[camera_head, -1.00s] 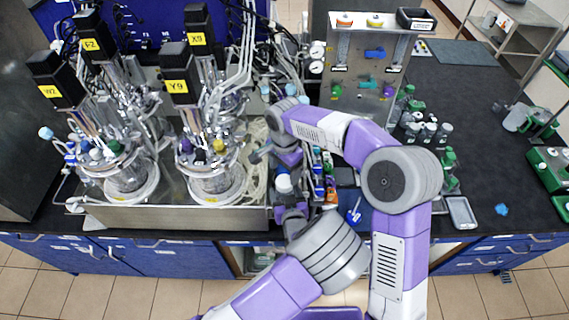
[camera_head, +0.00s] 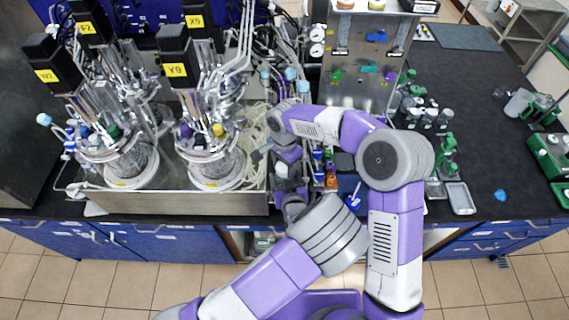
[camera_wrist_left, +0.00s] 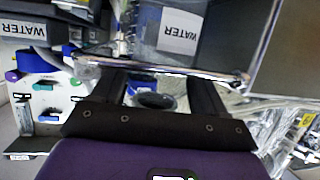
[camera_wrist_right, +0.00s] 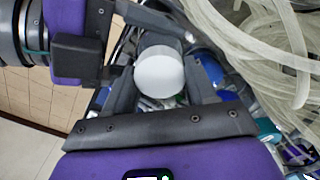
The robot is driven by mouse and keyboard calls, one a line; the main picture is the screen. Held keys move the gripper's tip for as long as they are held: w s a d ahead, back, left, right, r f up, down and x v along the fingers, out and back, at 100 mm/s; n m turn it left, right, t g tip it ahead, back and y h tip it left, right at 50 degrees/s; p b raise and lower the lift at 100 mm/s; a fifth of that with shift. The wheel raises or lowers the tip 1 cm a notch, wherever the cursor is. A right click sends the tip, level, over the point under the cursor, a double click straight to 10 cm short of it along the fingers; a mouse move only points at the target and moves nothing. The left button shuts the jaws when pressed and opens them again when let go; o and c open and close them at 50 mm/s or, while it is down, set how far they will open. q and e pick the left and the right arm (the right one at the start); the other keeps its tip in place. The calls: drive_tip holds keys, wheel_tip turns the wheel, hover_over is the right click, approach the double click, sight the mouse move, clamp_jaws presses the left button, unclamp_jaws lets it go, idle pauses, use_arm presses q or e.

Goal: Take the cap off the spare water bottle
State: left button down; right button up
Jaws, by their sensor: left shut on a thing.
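The spare water bottle's white cap (camera_wrist_right: 160,72) faces the camera in the right wrist view, with its grey, clear body (camera_wrist_right: 160,40) behind. The fingers of my right gripper (camera_wrist_right: 160,88) stand open on either side of the cap, seemingly apart from it. My left gripper (camera_wrist_left: 157,85) is shut on the bottle; its dark palm comes in from the left in the right wrist view. In the head view, my left gripper (camera_head: 290,196) and right gripper (camera_head: 288,165) hide the bottle.
Bioreactor vessels (camera_head: 215,165) stand in a steel tray (camera_head: 170,203) to the left. Pale coiled tubing (camera_wrist_right: 275,45) hangs close to my right gripper. Small bottles (camera_head: 425,117) stand to the right. A container with a WATER label (camera_wrist_left: 180,30) shows in the left wrist view.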

drive_tip(key=shift+c, duration=1.4)
drive_tip(key=n, duration=0.6)
drive_tip(key=shift+n, duration=0.4)
drive_tip(key=n, duration=0.3)
drive_tip(key=shift+n, duration=0.4)
drive_tip(key=n, duration=0.3)
drive_tip(key=shift+n, duration=0.3)
drive_tip(key=n, duration=0.3)
drive_tip(key=shift+n, duration=0.4)
drive_tip(key=n, duration=0.3)
drive_tip(key=shift+n, duration=0.4)
drive_tip(key=n, duration=0.3)
drive_tip(key=shift+s+n, duration=0.1)
drive_tip(key=shift+n, duration=0.2)
drive_tip(key=n, duration=0.9)
drive_tip(key=shift+n, duration=0.3)
drive_tip(key=n, duration=0.3)
drive_tip(key=shift+n, duration=0.4)
drive_tip(key=n, duration=0.3)
drive_tip(key=shift+n, duration=0.3)
drive_tip(key=n, duration=0.7)
drive_tip(key=shift+n, duration=0.4)
drive_tip(key=n, duration=0.4)
drive_tip(key=shift+s+a+f+n, duration=0.1)
drive_tip(key=shift+s+f+n, duration=0.1)
drive_tip(key=shift+n, duration=0.1)
drive_tip(key=shift+w+r+n, duration=0.15)
drive_tip(key=shift+r+n, duration=0.1)
drive_tip(key=shift+n, duration=0.25)
